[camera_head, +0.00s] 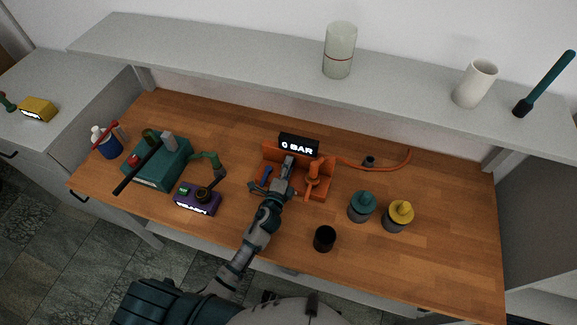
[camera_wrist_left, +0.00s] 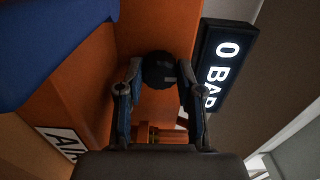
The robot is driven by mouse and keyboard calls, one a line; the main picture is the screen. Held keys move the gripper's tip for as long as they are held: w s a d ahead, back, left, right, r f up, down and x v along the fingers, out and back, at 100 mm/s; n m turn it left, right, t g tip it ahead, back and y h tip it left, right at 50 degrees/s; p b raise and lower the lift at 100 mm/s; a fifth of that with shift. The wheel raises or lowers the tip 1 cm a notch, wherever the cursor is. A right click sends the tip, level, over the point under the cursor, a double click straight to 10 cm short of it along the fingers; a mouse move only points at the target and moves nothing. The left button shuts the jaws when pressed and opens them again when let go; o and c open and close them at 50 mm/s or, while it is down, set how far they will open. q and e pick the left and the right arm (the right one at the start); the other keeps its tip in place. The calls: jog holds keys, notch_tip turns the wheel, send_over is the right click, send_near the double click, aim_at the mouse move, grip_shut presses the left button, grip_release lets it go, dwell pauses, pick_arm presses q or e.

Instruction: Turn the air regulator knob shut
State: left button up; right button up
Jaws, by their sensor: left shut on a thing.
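The air regulator stands near the middle of the wooden bench as an orange unit (camera_head: 326,160) with a black display (camera_head: 298,146) reading 0 BAR. The display also shows in the left wrist view (camera_wrist_left: 224,66). My left gripper (camera_head: 288,163) reaches in front of the orange unit. In the left wrist view, its two fingers stand on either side of a round black knob (camera_wrist_left: 159,71), shut on it. The knob is hidden by the gripper in the head view. A white label (camera_wrist_left: 62,143) with partly visible letters is on the orange unit. My right gripper is not in view.
A blue lever (camera_head: 263,178) is just left of my gripper. An orange hose (camera_head: 390,166) runs right. A purple device (camera_head: 197,197) and green press (camera_head: 158,165) stand left. A black cup (camera_head: 325,238), teal-topped jar (camera_head: 362,204) and yellow-topped jar (camera_head: 399,214) stand right.

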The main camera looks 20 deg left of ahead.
pick_arm(q)
jog(key=shift+f, duration=0.25)
jog(key=o, duration=1.2)
jog(key=shift+c, duration=0.2)
jog(key=shift+s, duration=0.35)
jog(key=s, duration=1.1)
jog(key=shift+s+a+r, duration=0.1)
jog(key=shift+s+a, duration=0.1)
jog(key=shift+a, duration=0.05)
